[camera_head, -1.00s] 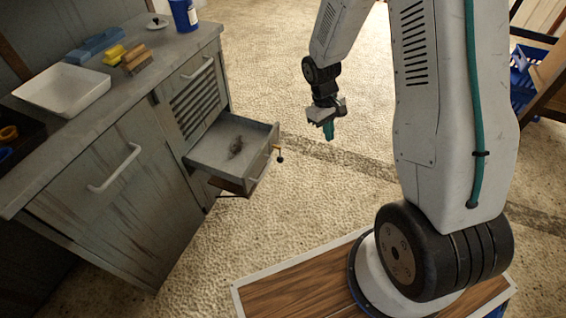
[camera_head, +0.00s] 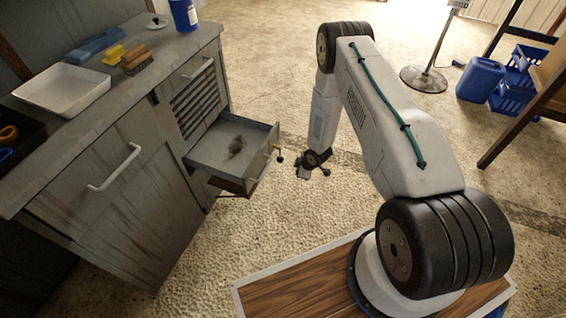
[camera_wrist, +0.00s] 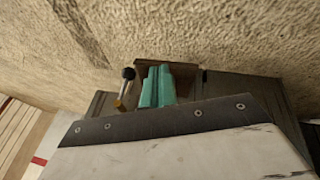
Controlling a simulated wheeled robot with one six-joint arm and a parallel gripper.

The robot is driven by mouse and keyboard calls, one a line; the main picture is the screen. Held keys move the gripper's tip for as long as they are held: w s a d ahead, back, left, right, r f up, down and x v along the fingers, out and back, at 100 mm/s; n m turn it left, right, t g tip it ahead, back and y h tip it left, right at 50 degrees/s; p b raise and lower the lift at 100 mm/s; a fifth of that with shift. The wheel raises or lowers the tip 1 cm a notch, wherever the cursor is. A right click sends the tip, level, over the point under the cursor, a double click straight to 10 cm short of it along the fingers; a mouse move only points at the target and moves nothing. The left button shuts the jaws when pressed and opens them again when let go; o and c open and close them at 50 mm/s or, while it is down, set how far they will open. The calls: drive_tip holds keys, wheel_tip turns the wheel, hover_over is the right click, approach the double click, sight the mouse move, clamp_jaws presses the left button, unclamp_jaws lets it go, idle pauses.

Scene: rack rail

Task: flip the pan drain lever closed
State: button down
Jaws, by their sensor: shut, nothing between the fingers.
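The pan (camera_head: 228,140) is pulled out of the grey cabinet like a drawer, with a dark smear on its floor. The drain lever (camera_head: 279,158), with a dark round knob, sticks out at the pan's front right corner. In the wrist view the lever (camera_wrist: 127,76) shows a black knob and a brass-coloured stem, just left of my fingers. My gripper (camera_head: 312,172) is low, to the right of the pan, with a visible gap to the lever in the head view. Its teal fingers (camera_wrist: 158,72) are together and empty. Whether they touch the lever cannot be told.
The cabinet top holds a white tray (camera_head: 64,88), a yellow sponge (camera_head: 113,54), a brush (camera_head: 136,62) and a blue bottle (camera_head: 184,14). Open floor lies right of the pan. A blue jug (camera_head: 481,79), blue crates (camera_head: 520,85) and a stand (camera_head: 424,78) are far right.

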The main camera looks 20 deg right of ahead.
drive_tip(key=shift+n+t+y, duration=0.4)
drive_tip(key=shift+n+t, duration=0.4)
drive_tip(key=shift+t, duration=0.1)
drive_tip(key=w+r, duration=0.1)
drive_tip(key=w, duration=0.1)
drive_tip(key=w+a+r, duration=0.1)
drive_tip(key=w, duration=0.1)
drive_tip(key=shift+a+r, duration=0.1)
drive_tip(key=shift+a, duration=0.05)
drive_tip(key=w+d+r+x, duration=0.1)
drive_tip(key=w+x, duration=0.1)
drive_tip(key=x, duration=1)
drive_tip(key=shift+w+d+f, duration=0.25)
drive_tip(key=shift+w, duration=0.1)
